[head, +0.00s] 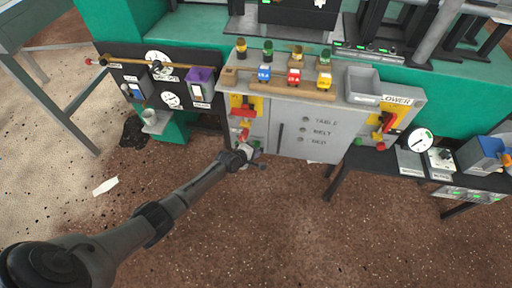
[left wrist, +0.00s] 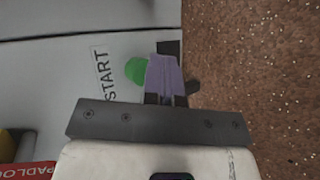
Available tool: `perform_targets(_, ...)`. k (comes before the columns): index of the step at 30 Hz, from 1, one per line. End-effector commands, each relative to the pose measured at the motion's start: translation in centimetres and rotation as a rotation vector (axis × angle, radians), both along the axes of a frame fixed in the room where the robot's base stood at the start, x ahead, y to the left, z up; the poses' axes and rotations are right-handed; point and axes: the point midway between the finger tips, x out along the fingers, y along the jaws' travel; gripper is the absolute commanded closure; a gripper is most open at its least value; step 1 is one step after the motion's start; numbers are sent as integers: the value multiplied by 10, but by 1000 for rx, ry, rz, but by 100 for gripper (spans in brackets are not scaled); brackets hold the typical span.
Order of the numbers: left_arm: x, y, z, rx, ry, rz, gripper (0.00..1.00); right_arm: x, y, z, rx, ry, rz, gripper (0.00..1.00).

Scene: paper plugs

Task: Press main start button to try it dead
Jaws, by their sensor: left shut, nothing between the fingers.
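The green start button (left wrist: 136,70) shows in the left wrist view on a grey panel, beside a white label reading START (left wrist: 103,74). My left gripper (left wrist: 166,78) is shut and empty. Its fingertips overlap the button's right edge in that view; I cannot tell whether they touch it. In the head view my left gripper (head: 252,156) is at the lower left of the grey control cabinet (head: 285,118), just below a red knob (head: 244,135). The start button is hard to make out there. My right gripper is not in view.
The cabinet has a yellow-and-red switch (head: 243,106) at left and another (head: 385,122) at right. Small padlocks (head: 294,76) and a grey tray (head: 363,84) sit on top. A dark board with gauges (head: 160,80) stands left.

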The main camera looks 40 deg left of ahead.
Motion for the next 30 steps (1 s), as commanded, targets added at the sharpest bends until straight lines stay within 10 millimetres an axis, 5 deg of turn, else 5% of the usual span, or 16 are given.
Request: perform_targets(30,7,4,1,1,0,0,100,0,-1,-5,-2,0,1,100)
